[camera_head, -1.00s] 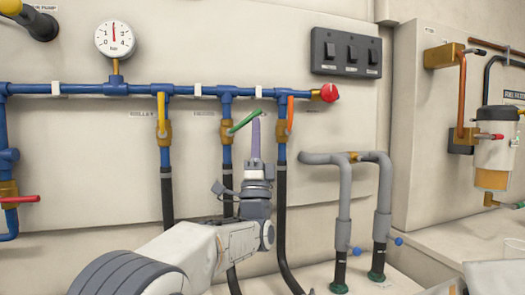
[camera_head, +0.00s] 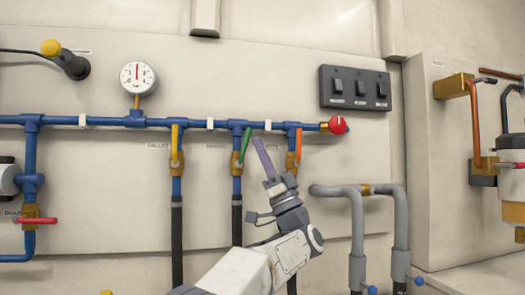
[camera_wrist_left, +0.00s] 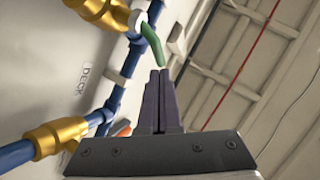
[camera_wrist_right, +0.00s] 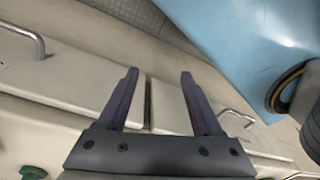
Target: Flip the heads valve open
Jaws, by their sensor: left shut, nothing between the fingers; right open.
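The valve with the green lever (camera_head: 244,146) is the middle one of three on the blue pipe; its label is too blurred to read surely. The lever points up, nearly along its pipe and slightly tilted right. My left gripper (camera_head: 257,142) is shut and empty, just right of the lever. In the left wrist view, its fingertips (camera_wrist_left: 160,72) are close to the green lever's end (camera_wrist_left: 154,45); I cannot tell whether they touch. My right gripper (camera_wrist_right: 159,73) is open and empty, away from the valves.
A yellow lever (camera_head: 175,144) labelled GALLEY stands left, an orange lever (camera_head: 298,144) right, beside a DECK label (camera_wrist_left: 83,78). A red knob (camera_head: 338,125) ends the pipe. A switch panel (camera_head: 355,88) and grey hoses (camera_head: 357,225) are at right. Drawer fronts (camera_wrist_right: 165,105) show below the right gripper.

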